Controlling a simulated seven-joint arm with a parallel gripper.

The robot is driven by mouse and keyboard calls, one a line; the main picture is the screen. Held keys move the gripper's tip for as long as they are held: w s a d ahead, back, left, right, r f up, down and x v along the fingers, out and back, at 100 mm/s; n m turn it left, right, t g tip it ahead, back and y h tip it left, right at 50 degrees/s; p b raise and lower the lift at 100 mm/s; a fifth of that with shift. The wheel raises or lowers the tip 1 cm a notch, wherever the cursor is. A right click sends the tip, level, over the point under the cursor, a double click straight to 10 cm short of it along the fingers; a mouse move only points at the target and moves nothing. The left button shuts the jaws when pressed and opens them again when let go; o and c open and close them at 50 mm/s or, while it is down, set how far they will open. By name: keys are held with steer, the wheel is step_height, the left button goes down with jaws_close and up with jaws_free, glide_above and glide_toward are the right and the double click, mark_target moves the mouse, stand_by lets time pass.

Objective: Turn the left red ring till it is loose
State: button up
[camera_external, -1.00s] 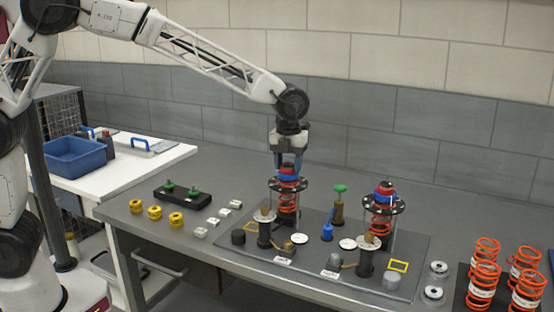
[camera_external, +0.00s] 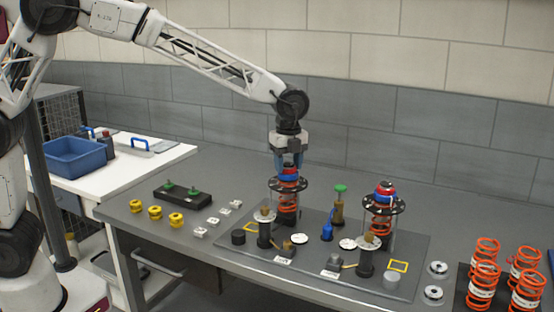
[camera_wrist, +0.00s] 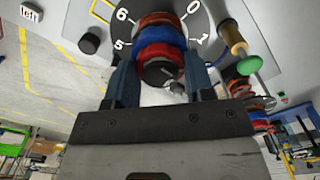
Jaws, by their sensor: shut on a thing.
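The left red ring (camera_external: 289,172) sits at the top of the left spring tower, with a blue ring (camera_external: 288,179) around the same stack. In the wrist view, the red ring (camera_wrist: 156,51) is next to the blue ring (camera_wrist: 160,36), behind a dark round cap (camera_wrist: 157,72). My gripper (camera_external: 288,166) points straight down over this tower. In the wrist view, my gripper (camera_wrist: 158,55) has one blue-grey finger on each side of the stack and is shut on the red ring. The fingertips' exact contact is partly hidden.
A black dial plate (camera_wrist: 200,22) with white numbers surrounds the stack. The right tower (camera_external: 384,205) carries similar rings. Orange springs (camera_external: 485,280) stand at the far right.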

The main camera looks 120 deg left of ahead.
steer(key=n, duration=0.4)
steer(key=shift+n, duration=2)
steer(key=o, duration=0.7)
steer(key=shift+r, duration=3.55)
